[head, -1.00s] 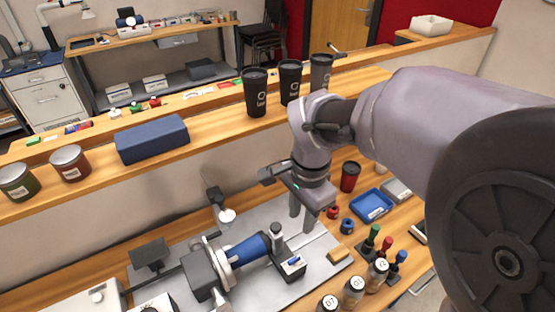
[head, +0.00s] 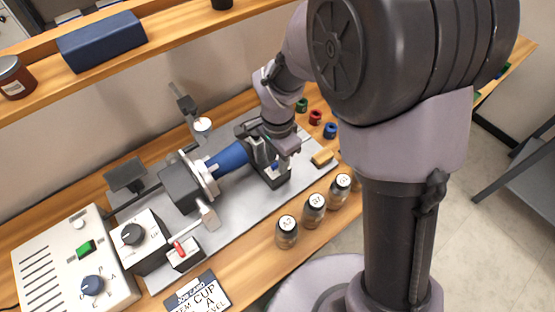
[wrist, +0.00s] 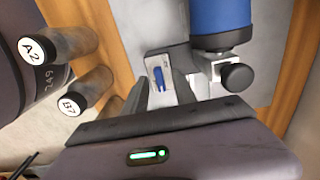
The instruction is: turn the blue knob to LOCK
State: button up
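A small blue knob (wrist: 159,78) sits on a pale label plate on a grey block, in the middle of the wrist view. The plate's lettering is too small to read. In the head view the knob (head: 275,166) shows just under my gripper (head: 268,148), beside the blue cylinder (head: 228,158). In the wrist view my gripper (wrist: 163,88) is open. Its fingers stand apart on either side of the line to the knob, and I see nothing between them but the plate and knob beyond. Whether a fingertip touches the block I cannot tell.
A black round handle (wrist: 237,77) sits close to the right of the knob in the wrist view. Labelled jars (head: 314,209) stand in front of the block. A white control box (head: 62,262) with a larger blue dial (head: 92,285) is at the lower left.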

jog(key=shift+c, duration=0.2)
grip_shut()
jog(key=shift+r, duration=0.1)
jog(key=n+p, duration=0.1)
jog(key=n, duration=0.4)
jog(key=shift+p, duration=0.3)
jog(key=n+p, duration=0.1)
jog(key=n, duration=0.3)
jog(key=n+p, duration=0.1)
jog(key=n, duration=0.3)
jog(key=shift+n+p, duration=1)
jog(key=shift+n, duration=1.4)
